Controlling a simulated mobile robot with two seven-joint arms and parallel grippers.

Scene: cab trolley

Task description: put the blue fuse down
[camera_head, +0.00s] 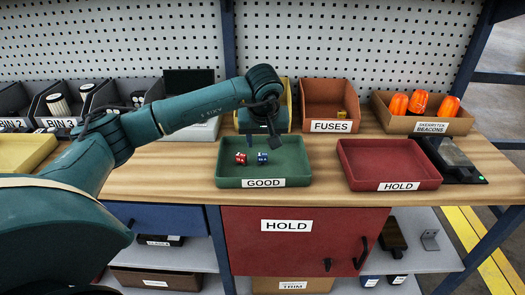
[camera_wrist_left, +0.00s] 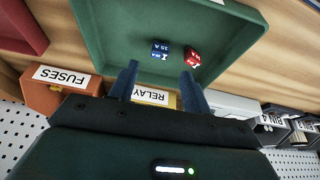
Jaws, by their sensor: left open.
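The blue fuse (camera_head: 262,158) lies in the green tray labelled GOOD (camera_head: 221,180), just right of a red fuse (camera_head: 240,158). In the left wrist view the blue fuse (camera_wrist_left: 160,49) and the red fuse (camera_wrist_left: 192,58) lie side by side on the tray floor, apart from the fingers. My left gripper (camera_head: 273,143) is above the back part of the green tray; in the left wrist view its fingers (camera_wrist_left: 158,80) are spread with nothing between them. My right gripper is not in view.
A red tray labelled HOLD (camera_head: 388,185) stands to the right. Behind are the FUSES bin (camera_head: 331,98), with a small yellow piece inside, and a box of orange beacons (camera_head: 419,103). A dark device (camera_head: 455,165) is at far right. Bare bench lies left of the green tray.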

